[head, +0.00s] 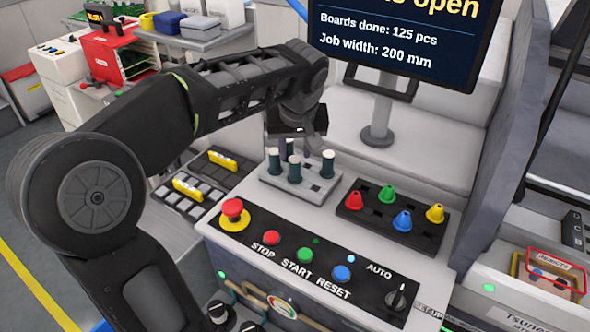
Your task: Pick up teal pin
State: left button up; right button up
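Several dark teal pins with pale tops stand upright in a light grey block on the machine top. They are a left pin (273,162), a front pin (295,171), a right pin (328,166) and one partly hidden behind. The grey block (318,187) has some empty holes. My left arm reaches in from the left, and its gripper (297,133) points down just above and behind the pins. Its fingers are dark and small, so I cannot tell whether they are open or touching a pin. My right gripper is out of view.
A black block (372,224) with red, green, blue and yellow cone-shaped pieces stands right of the grey block. A button panel (300,262) with a red stop knob (235,214) lies in front. A monitor (400,40) stands behind. A tray with yellow pieces (187,190) is at left.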

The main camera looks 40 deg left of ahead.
aim_at(295, 159)
pick_arm(q)
jog(key=shift+f, duration=0.1)
jog(key=p+x, duration=0.1)
jog(key=x, duration=0.4)
jog(key=shift+w, duration=0.1)
jog(key=shift+d, duration=0.1)
jog(key=shift+c, duration=0.4)
grip_shut()
